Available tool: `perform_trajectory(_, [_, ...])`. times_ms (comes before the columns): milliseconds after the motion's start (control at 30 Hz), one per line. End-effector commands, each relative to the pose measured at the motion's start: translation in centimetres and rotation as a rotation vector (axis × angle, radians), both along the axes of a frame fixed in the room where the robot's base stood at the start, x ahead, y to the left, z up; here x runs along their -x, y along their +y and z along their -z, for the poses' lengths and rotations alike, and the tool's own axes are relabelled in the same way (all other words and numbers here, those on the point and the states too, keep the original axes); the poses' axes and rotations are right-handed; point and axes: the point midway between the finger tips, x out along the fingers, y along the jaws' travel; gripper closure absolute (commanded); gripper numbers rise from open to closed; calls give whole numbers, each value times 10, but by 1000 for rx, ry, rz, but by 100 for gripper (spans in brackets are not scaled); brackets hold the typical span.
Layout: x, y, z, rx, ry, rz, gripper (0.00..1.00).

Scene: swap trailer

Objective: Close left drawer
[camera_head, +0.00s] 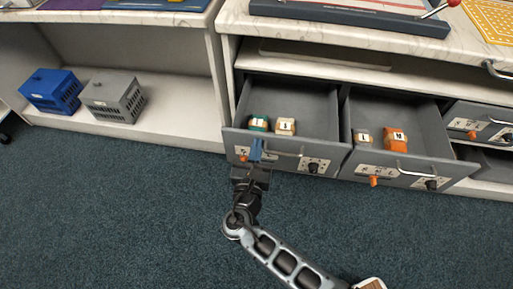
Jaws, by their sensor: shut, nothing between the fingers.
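The left drawer (304,108) is pulled out from the cabinet below the counter. Its grey front faces me and has a metal bar handle, an orange knob and a dark knob. A teal-and-white item (259,124) and a cream-and-orange item (285,126) lie inside it. My gripper (256,150) is at the left part of this drawer's front, near the orange knob. Its fingers are shut with nothing between them. Whether it touches the front cannot be told from this view.
A second open drawer (400,112) stands just to the right, with small orange items inside. More drawers (478,122) are at the far right. A blue bin (52,91) and a grey bin (113,97) sit on the left shelf. The carpet (110,210) in front is clear.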

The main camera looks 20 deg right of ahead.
Motion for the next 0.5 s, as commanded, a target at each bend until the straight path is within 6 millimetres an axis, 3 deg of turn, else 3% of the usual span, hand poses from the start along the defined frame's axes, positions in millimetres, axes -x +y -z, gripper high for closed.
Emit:
perform_trajectory(267, [-24,-14,0,-1,-3,3,100])
perform_trajectory(500, [-73,-43,2,-1,-3,4,100])
